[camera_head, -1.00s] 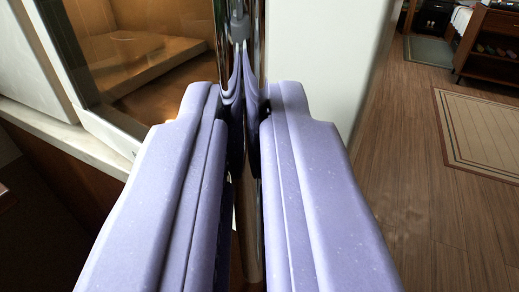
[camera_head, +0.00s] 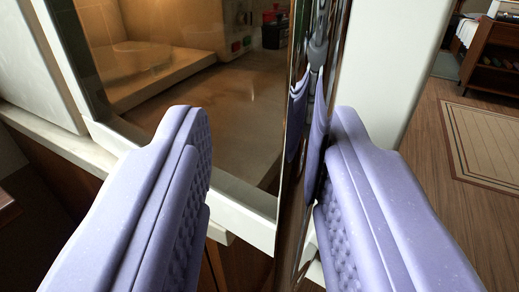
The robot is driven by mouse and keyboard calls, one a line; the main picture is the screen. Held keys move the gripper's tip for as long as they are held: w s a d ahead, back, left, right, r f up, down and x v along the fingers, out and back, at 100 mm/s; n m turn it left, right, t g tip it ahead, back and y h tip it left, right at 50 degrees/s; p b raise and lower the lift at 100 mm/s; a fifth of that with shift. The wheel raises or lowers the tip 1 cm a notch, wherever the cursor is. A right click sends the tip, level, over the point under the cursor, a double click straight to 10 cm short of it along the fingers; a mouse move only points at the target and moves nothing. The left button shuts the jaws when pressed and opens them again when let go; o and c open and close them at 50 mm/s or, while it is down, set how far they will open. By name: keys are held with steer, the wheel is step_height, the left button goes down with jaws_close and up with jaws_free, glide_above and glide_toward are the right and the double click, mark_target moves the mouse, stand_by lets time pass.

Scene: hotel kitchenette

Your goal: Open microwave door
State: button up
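The microwave door (camera_head: 240,200) has a white frame around a dark glass window (camera_head: 215,110), with a brownish scene visible in the glass. Its tall chrome handle (camera_head: 296,170) runs vertically, right of centre. My gripper (camera_head: 266,118) has two lavender fingers spread wide apart. The handle stands between them, close beside the right finger and well clear of the left one. The handle mirrors part of the gripper. Whether the right finger touches the handle is hard to tell. I cannot tell whether the door is ajar.
A white panel (camera_head: 385,60) stands right of the handle. A pale counter edge (camera_head: 60,137) runs below the microwave at left. Wooden floor (camera_head: 440,130) with a beige rug (camera_head: 495,140) lies open at right, with a wooden shelf unit (camera_head: 492,55) beyond.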

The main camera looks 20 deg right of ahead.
steer(key=shift+s, duration=0.15)
steer(key=p+v, duration=0.1)
steer(key=v, duration=0.6)
steer(key=shift+s, duration=0.3)
steer(key=shift+a, duration=0.15)
